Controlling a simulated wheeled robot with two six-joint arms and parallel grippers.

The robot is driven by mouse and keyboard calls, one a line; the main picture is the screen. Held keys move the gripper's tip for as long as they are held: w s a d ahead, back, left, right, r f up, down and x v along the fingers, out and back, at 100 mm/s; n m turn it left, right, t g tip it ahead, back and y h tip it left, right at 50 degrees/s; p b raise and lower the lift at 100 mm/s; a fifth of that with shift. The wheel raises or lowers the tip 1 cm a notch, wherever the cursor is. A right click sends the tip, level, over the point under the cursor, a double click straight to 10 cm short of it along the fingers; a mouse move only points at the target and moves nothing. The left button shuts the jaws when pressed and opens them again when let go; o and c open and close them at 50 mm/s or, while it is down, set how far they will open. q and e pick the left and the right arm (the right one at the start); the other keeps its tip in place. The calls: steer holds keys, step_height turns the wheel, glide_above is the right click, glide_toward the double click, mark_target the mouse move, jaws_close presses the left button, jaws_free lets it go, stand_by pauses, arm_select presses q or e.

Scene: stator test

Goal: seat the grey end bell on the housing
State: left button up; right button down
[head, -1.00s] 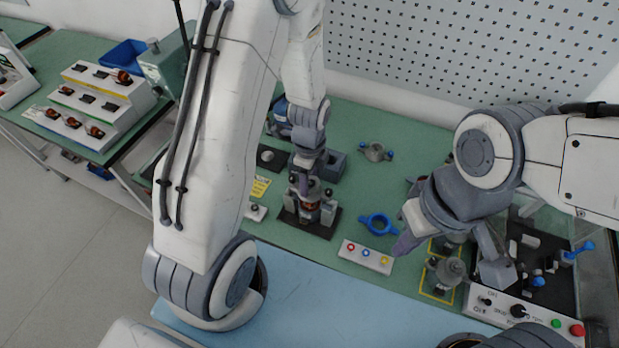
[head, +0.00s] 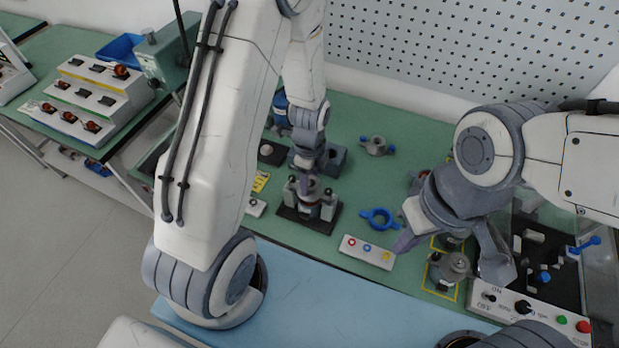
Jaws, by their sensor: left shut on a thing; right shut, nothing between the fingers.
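My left gripper (head: 309,178) points down at the fixture on the black base (head: 318,224) near the middle of the table. It is shut on what looks like the grey end bell (head: 308,187), which is mostly hidden by the fingers. The housing (head: 308,208), with a reddish part showing, stands between the grey posts of the fixture, directly under the gripper. I cannot tell whether the end bell touches the housing. My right gripper (head: 403,242) is shut and empty, above the table to the right of the blue ring.
A blue ring (head: 378,220) and a white box with coloured buttons (head: 366,251) lie right of the fixture. A grey ring with blue ears (head: 376,146) lies behind. A grey part (head: 451,267) sits in a yellow outline. A control panel (head: 527,309) stands front right.

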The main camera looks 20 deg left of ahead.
arm_select(q)
steer(key=shift+f+b, duration=0.85)
steer(key=shift+f, duration=0.35)
steer(key=o, duration=1.3)
steer(key=shift+r, duration=0.15)
step_height(320, 180, up, 10)
steer(key=shift+r+b, duration=0.15)
steer(key=shift+b, duration=0.35)
